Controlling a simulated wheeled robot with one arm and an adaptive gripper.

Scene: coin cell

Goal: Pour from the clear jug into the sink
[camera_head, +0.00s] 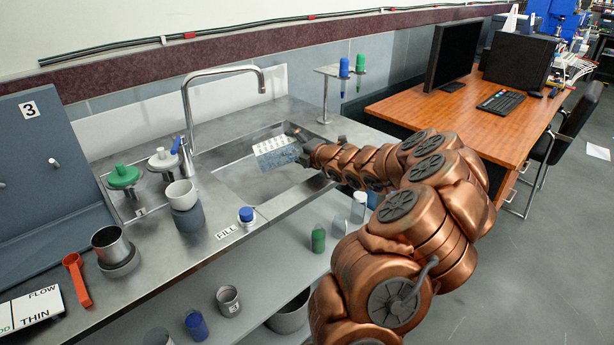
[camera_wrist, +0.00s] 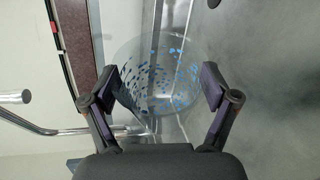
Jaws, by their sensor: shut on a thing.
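The clear jug (camera_wrist: 160,75) shows in the wrist view between the two fingers of my gripper (camera_wrist: 161,86), see-through with many blue flecks. In the head view my gripper (camera_head: 298,141) is over the steel sink (camera_head: 237,185), at the far right part of its basin. A pale, blue-mottled shape at its end seems to be the jug (camera_head: 277,153); its tilt is hard to tell. The gripper is shut on the jug. I cannot see any stream of liquid. The sink floor behind my arm is partly hidden.
A curved tap (camera_head: 187,105) arches over the back of the sink. A white cup (camera_head: 181,194) and a blue-capped jar (camera_head: 246,216) stand at its left and front. A holder with blue and green pipettes (camera_head: 344,68) stands behind right.

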